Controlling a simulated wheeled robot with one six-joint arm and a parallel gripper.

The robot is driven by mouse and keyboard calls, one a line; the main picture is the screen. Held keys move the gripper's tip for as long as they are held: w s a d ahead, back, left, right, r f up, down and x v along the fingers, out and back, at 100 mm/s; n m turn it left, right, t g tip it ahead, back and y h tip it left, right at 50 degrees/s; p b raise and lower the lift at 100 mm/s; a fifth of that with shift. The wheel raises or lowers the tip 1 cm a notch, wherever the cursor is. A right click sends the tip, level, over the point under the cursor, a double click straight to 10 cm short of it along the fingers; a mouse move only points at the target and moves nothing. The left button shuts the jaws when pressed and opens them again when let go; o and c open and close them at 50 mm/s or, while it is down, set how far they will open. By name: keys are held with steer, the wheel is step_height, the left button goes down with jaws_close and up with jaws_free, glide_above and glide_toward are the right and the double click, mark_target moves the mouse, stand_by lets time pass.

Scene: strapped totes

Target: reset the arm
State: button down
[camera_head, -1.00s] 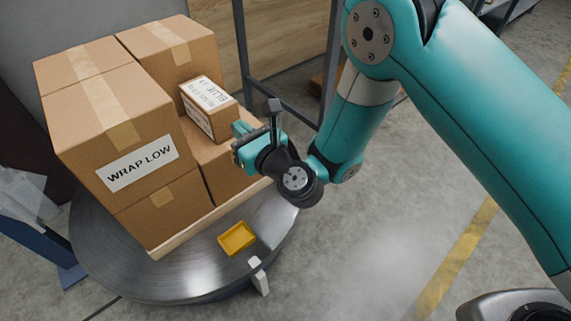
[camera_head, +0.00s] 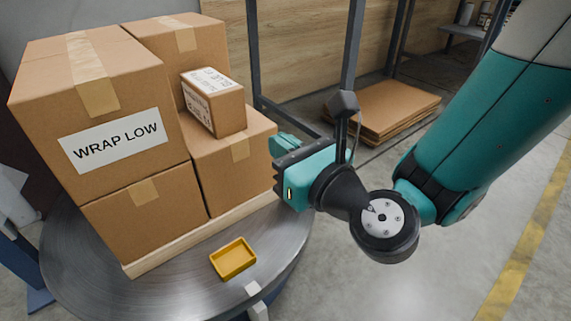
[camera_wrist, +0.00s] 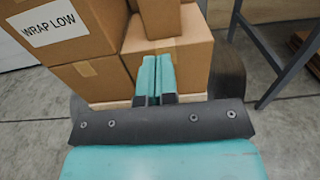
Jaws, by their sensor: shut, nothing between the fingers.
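My gripper (camera_head: 280,162) hangs in the air at the right side of the stacked cartons, fingers pointing toward them. In the wrist view its two teal fingers (camera_wrist: 155,75) lie side by side, shut and empty. A lower carton (camera_wrist: 184,62) shows just beyond the fingertips; I cannot tell the exact distance. My teal arm (camera_head: 490,130) reaches in from the upper right.
Cartons stand on a wooden pallet (camera_head: 135,268) on a round metal turntable (camera_head: 90,285). One large carton (camera_head: 110,160) reads "WRAP LOW". A small labelled box (camera_head: 218,118) sits on a lower carton (camera_head: 240,165). A yellow tray (camera_head: 233,258) lies on the turntable. A rack post (camera_head: 351,45) stands behind; flattened cardboard (camera_head: 390,110) lies beyond.

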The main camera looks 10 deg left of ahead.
steer(key=s+d+r+n+g+p, duration=0.2)
steer(key=s+r+n+g+p, duration=0.3)
steer(key=r+n+g+p, duration=0.85)
steer(key=s+d+r+n+h+p, duration=0.3)
steer(key=s+d+n+h, duration=0.15)
steer(key=d+n, duration=0.5)
steer(key=s+d+r+n+h+p, duration=0.25)
steer(key=s+d+n+h, duration=0.2)
steer(key=d+n, duration=0.55)
step_height(320, 180, up, 37)
steer(key=a+n+p, duration=0.1)
steer(key=p, duration=3.5)
steer(key=shift+a+r+t+p, duration=0.2)
steer(key=shift+a+t+p, duration=0.1)
steer(key=shift+a+t, duration=0.05)
